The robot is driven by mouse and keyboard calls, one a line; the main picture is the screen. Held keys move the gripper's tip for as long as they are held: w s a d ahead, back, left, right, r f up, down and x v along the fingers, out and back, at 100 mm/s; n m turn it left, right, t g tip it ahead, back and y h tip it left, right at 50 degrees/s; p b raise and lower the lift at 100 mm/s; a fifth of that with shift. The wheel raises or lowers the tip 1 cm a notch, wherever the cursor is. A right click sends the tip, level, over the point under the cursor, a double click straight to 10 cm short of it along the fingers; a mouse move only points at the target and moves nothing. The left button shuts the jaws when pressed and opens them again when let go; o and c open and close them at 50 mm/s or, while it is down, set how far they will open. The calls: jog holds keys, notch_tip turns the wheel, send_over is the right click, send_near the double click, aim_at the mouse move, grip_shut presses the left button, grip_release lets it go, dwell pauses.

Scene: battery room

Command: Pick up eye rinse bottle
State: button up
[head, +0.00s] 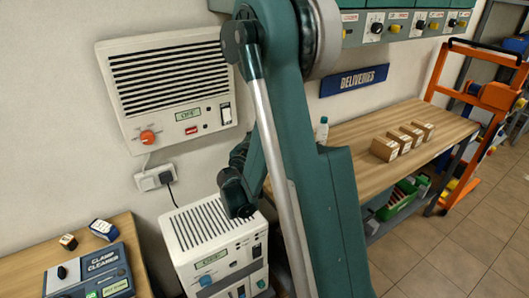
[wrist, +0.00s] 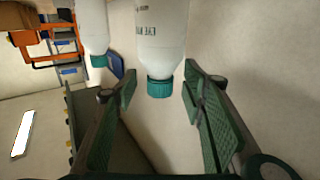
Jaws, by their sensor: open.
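In the wrist view, which appears upside down, a white bottle with a teal cap (wrist: 160,45) is centred just beyond my gripper (wrist: 160,82). The gripper is open, its green-padded fingers on either side of the bottle's cap, apart from it. A second white, teal-capped bottle (wrist: 92,28) is to the left, outside the fingers. In the head view, one bottle (head: 322,131) shows on the wooden bench (head: 345,140) beside my arm, which hides part of the bench and my fingertips.
Several small cardboard boxes (head: 385,149) stand further along the bench. An orange trolley (head: 440,90) is at its far end. A green crate (head: 400,198) sits under the bench.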

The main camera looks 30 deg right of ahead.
jog(key=shift+c, duration=0.5)
grip_shut()
jog(key=shift+s+r, duration=0.1)
jog(key=shift+r, duration=0.05)
jog(key=shift+s+r+p, duration=0.1)
jog(key=shift+r+p, duration=0.3)
jog(key=shift+r, duration=0.05)
notch_tip(320, 180, up, 6)
jog(key=shift+p, duration=0.9)
jog(key=s+p, duration=0.2)
jog(key=s, duration=1.7)
jog(key=shift+s, duration=0.3)
jog(key=shift+f, duration=0.1)
